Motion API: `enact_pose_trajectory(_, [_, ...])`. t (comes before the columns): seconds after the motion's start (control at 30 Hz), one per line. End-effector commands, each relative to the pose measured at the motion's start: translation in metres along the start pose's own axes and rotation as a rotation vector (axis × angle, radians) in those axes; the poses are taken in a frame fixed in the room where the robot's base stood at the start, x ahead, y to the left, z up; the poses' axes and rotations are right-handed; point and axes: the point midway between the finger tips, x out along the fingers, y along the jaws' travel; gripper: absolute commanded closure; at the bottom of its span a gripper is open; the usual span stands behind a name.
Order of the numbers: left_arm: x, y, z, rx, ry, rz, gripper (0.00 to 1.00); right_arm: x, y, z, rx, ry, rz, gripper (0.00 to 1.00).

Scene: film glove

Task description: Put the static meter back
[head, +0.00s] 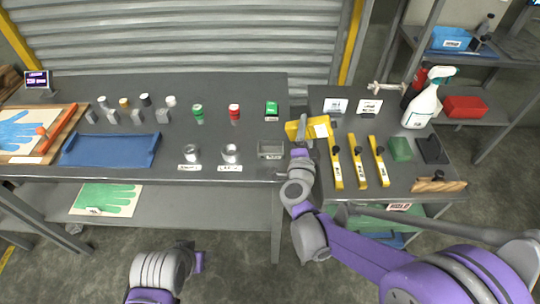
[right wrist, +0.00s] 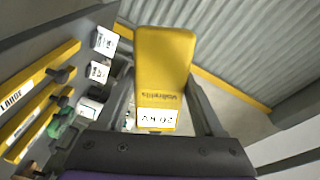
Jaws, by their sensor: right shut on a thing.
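The static meter (head: 307,128) is a yellow block with a small white display. My right gripper (head: 300,140) is shut on it and holds it at the gap between the long grey bench (head: 230,90) and the side bench (head: 420,170). In the right wrist view the meter (right wrist: 165,62) fills the middle between the two dark fingers, its display reading upside down. It looks clear of both benches, though its height is hard to judge. A small grey open tray (head: 270,149) with a label sits at the long bench's front right corner. My left gripper's fingers do not show.
Yellow-handled tools (head: 357,160), a spray bottle (head: 422,105) and a green block (head: 400,149) crowd the side bench. A green-topped item (head: 271,110) and red and green rolls stand behind the tray. Two metal rings (head: 230,152) stand left of it.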

Motion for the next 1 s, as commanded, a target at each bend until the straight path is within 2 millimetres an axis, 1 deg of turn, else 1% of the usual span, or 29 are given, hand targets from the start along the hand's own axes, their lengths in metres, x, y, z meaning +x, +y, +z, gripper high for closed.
enact_pose_trajectory(0.03, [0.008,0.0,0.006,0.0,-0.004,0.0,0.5,-0.002,-0.006,0.01,-0.125,-0.017,-0.007,0.97])
enact_pose_trajectory(0.1, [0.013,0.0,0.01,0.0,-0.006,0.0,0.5,-0.004,-0.02,0.019,-0.319,-0.036,-0.021,0.97])
enact_pose_trajectory(0.2, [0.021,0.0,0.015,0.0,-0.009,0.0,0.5,-0.007,-0.039,0.032,-0.584,-0.058,-0.047,0.97])
enact_pose_trajectory(0.3, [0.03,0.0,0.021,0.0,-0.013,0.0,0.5,-0.013,-0.059,0.043,-0.812,-0.076,-0.079,0.97])
enact_pose_trajectory(0.4, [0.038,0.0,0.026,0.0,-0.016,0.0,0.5,-0.02,-0.079,0.052,-0.989,-0.091,-0.112,0.97])
enact_pose_trajectory(0.5, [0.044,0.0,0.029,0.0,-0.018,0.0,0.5,-0.026,-0.096,0.058,-1.103,-0.101,-0.141,0.97])
enact_pose_trajectory(0.57, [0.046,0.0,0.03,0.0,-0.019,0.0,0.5,-0.029,-0.102,0.06,-1.14,-0.103,-0.151,0.97])
enact_pose_trajectory(0.6, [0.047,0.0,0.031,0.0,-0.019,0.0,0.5,-0.03,-0.102,0.062,-1.155,-0.104,-0.155,0.97])
enact_pose_trajectory(0.67, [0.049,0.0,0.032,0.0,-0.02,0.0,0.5,-0.03,-0.098,0.065,-1.168,-0.105,-0.159,0.97])
enact_pose_trajectory(0.8, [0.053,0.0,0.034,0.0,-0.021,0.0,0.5,-0.03,-0.073,0.076,-1.172,-0.105,-0.159,0.97])
enact_pose_trajectory(0.9, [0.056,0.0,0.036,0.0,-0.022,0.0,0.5,-0.03,-0.059,0.081,-1.171,-0.105,-0.159,0.97])
enact_pose_trajectory(1.0, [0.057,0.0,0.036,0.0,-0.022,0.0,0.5,-0.03,-0.051,0.085,-1.17,-0.105,-0.159,0.97])
